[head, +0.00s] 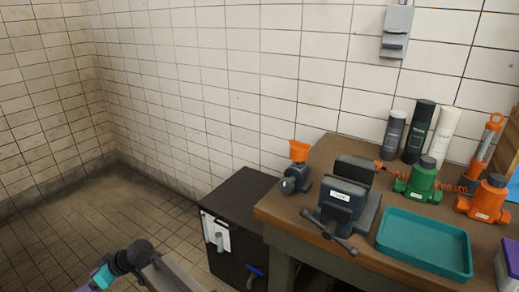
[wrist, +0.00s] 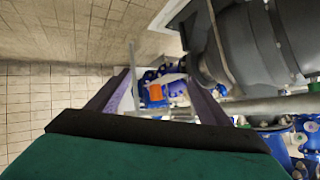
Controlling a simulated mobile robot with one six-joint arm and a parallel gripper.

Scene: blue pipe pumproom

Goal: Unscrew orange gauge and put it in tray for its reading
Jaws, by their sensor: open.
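In the wrist view a small orange block-like part (wrist: 155,92), perhaps the orange gauge, sits among blue pipework some way beyond my gripper. Its face and any reading cannot be made out. My gripper (wrist: 157,84) has its two purple fingers spread apart with nothing between them, and the orange part shows in the gap. In the head view a teal tray (head: 463,273) lies on the workbench and looks empty. Part of my arm shows at the bottom left of the head view; my fingertips are not clearly seen there.
The workbench (head: 268,212) also holds a vise (head: 342,200), a small device with an orange top (head: 299,152), green (head: 420,183) and orange (head: 487,199) containers, and several bottles. A dark cabinet (head: 235,225) stands left. Floor (head: 100,215) farther left is clear. A large grey body (wrist: 265,40) is close in the wrist view.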

